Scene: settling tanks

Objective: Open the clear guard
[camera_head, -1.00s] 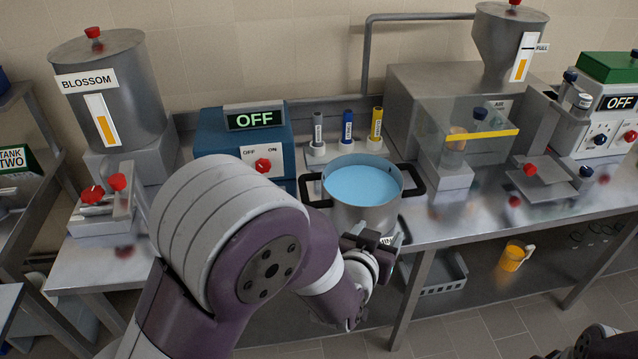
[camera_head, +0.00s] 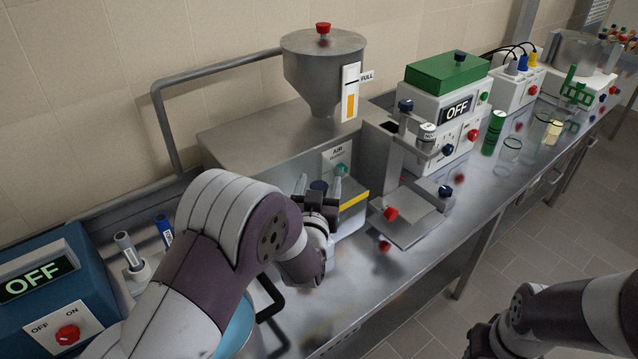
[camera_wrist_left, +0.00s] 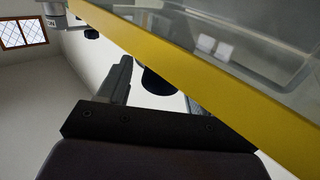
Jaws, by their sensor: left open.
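The clear guard (camera_head: 354,200) is a see-through cover with a yellow edge strip, at the front of the grey air machine. My left gripper covers part of it in the head view. In the left wrist view the guard's yellow strip (camera_wrist_left: 205,85) runs diagonally, close in front of the gripper. My left gripper (camera_head: 320,186) is open at the guard's left part, fingers pointing up. A dark blue knob (camera_head: 318,186) shows between its fingers; a dark round knob (camera_wrist_left: 158,82) also shows between the fingertips in the left wrist view. Contact cannot be told.
The machine carries a grey hopper (camera_head: 323,75) marked FULL. Right of the guard are a metal plate with a red knob (camera_head: 390,214) and a green-topped OFF box (camera_head: 447,90). A blue OFF box (camera_head: 55,300) stands at lower left. My left arm hides most of the pot.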

